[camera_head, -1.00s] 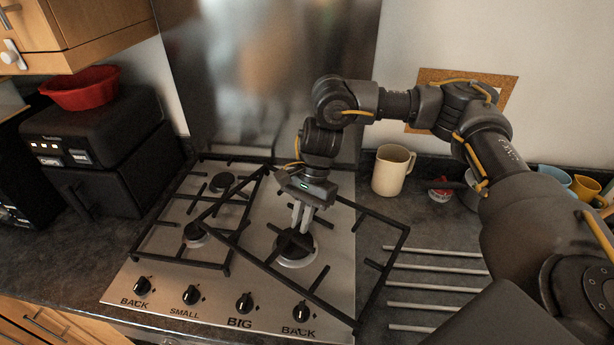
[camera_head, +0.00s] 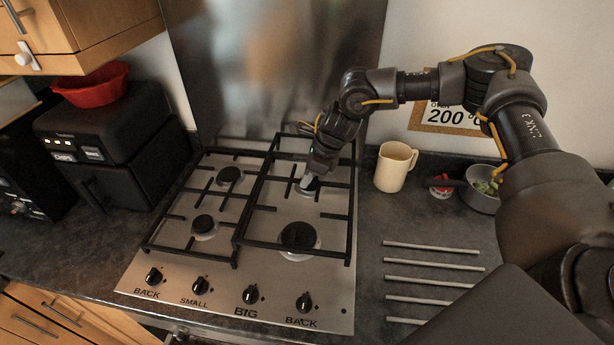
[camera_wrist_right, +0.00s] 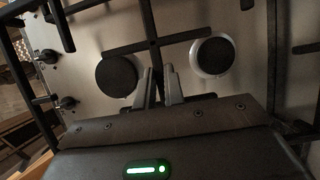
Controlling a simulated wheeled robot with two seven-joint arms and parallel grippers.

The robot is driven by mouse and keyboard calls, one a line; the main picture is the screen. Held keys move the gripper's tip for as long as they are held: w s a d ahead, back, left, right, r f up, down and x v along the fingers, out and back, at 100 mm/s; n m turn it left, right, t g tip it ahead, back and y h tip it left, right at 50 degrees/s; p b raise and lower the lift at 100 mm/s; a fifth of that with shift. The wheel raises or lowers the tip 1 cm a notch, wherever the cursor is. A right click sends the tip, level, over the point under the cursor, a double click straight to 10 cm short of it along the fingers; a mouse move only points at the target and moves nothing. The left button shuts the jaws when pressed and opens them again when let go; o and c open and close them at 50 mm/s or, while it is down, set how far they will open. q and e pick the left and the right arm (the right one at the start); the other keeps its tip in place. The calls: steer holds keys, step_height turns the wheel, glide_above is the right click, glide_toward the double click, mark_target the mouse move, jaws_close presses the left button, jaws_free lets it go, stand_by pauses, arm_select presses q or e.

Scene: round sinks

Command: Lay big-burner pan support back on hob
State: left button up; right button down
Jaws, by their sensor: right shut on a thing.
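The big-burner pan support (camera_head: 292,250), a black rectangular frame with inward bars, lies over the right half of the steel hob (camera_head: 225,268), roughly square with it. It spans the big front burner (camera_head: 298,236) and the back burner behind it. My right gripper (camera_head: 307,183) is shut on one of its bars near the back burner. In the right wrist view the fingers (camera_wrist_right: 159,84) pinch a dark bar (camera_wrist_right: 150,30), with a burner on each side. I cannot tell whether the support touches the hob or hovers slightly. My left gripper is out of view.
Another pan support (camera_head: 190,254) sits on the left half. Knobs (camera_head: 250,294) line the front. A cream jug (camera_head: 395,167), metal rods (camera_head: 432,264) and a pot (camera_head: 482,196) are to the right. Black appliances (camera_head: 110,150) stand left; a steel splashback (camera_head: 270,70) rises behind.

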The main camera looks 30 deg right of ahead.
mark_target(318, 182)
steer(key=shift+a, duration=0.1)
steer(key=shift+f+b, duration=3.5)
steer(key=shift+f, duration=0.6)
steer(key=c, duration=1.5)
jaws_free()
steer(key=shift+o, duration=0.5)
steer(key=shift+s+f, duration=0.1)
steer(key=shift+f, duration=0.1)
steer(key=shift+b+v, duration=1)
steer(key=shift+v, duration=1.95)
steer(key=shift+b+v, duration=0.35)
steer(key=shift+v, duration=1.3)
